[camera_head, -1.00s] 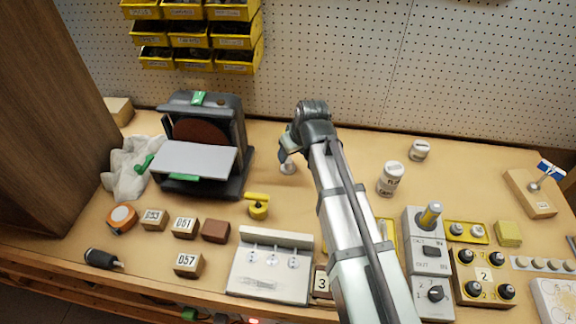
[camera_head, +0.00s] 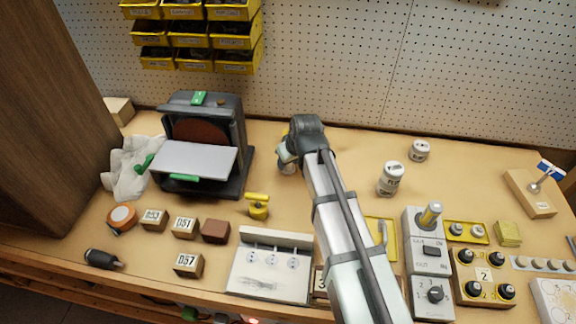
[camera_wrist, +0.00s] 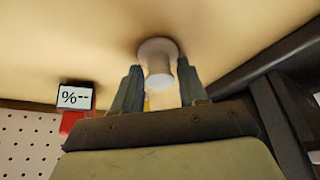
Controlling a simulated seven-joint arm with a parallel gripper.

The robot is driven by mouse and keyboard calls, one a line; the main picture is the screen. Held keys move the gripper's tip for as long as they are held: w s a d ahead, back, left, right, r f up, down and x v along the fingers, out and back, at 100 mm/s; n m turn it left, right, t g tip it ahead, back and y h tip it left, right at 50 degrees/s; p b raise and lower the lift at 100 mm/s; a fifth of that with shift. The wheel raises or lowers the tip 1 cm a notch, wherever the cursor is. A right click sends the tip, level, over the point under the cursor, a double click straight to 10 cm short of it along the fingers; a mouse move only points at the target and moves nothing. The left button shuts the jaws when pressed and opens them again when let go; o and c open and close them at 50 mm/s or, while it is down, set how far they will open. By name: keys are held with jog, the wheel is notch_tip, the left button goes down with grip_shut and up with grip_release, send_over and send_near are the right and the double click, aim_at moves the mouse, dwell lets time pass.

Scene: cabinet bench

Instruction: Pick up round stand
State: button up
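The round stand (camera_wrist: 160,58), pale with a wide round base and a short post, stands on the bench in the wrist view. My gripper (camera_wrist: 159,72) is open, with one finger on each side of the post. Small gaps show between the post and the fingers. In the head view my gripper (camera_head: 287,163) is low over the bench, right of the sander, and largely hides the stand.
The disc sander (camera_head: 205,145) stands close to the left of my gripper; its dark frame also shows in the wrist view (camera_wrist: 285,60). A yellow-handled part (camera_head: 258,206) lies in front. White jars (camera_head: 391,179) stand to the right. A black-and-white label block (camera_wrist: 75,97) is near the pegboard.

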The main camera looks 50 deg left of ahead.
jog(key=c, duration=0.7)
jog(key=shift+r, duration=0.1)
